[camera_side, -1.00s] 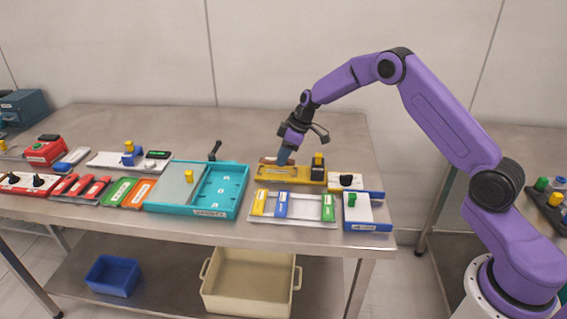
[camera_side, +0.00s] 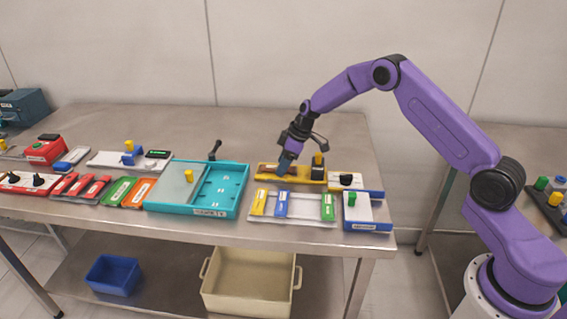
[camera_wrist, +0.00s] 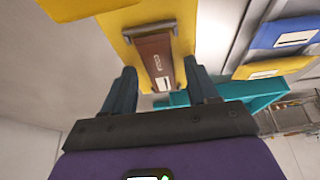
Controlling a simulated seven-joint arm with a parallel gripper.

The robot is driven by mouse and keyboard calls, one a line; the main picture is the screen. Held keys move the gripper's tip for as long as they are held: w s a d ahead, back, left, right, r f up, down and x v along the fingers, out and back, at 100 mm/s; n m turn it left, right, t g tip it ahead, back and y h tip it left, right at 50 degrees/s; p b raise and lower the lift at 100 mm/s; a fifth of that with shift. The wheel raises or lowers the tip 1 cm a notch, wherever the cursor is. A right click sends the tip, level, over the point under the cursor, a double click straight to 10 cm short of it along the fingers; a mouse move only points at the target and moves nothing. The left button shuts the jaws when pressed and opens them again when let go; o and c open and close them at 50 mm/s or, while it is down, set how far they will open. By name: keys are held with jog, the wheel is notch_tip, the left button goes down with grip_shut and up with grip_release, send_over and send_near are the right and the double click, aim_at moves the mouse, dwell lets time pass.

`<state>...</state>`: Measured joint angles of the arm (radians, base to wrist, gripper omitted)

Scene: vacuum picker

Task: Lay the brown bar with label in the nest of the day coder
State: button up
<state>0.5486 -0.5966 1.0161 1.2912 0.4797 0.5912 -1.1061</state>
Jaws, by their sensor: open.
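The day coder appears to be the yellow device (camera_side: 265,179) with a black block and yellow knob at its right end. It also shows in the wrist view (camera_wrist: 121,40). The brown bar with label (camera_wrist: 156,58) lies flat along its nest, with small white marks on its top. My gripper (camera_wrist: 160,70) is open, one finger on each side of the bar's near end, with gaps to the bar. In the side view my gripper (camera_side: 284,169) is low over the left part of the yellow device and hides part of the bar.
A white tray (camera_side: 291,218) with yellow, blue and green bars lies in front. A blue-and-white device (camera_side: 368,213) stands at the right, a teal tray (camera_side: 228,190) at the left. Bare bench lies behind the yellow device.

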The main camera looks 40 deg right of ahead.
jog(key=v, duration=1.2)
jog(key=s+a+r+n+g, duration=0.1)
jog(key=s+a+r, duration=0.2)
jog(key=s+a, duration=0.6)
jog(key=s+a+r+n+g, duration=0.1)
jog(key=s+a+r+g, duration=0.3)
jog(key=s, duration=0.8)
jog(key=s+d+t+h, duration=0.1)
jog(key=s+d, duration=0.1)
jog(key=s, duration=1)
jog(key=s+d+f+n+t+h, duration=0.1)
jog(key=s+d, duration=0.2)
jog(key=s, duration=0.9)
jog(key=shift+f+n+h, duration=0.3)
jog(key=shift+f+h, duration=0.05)
jog(key=shift+h, duration=0.05)
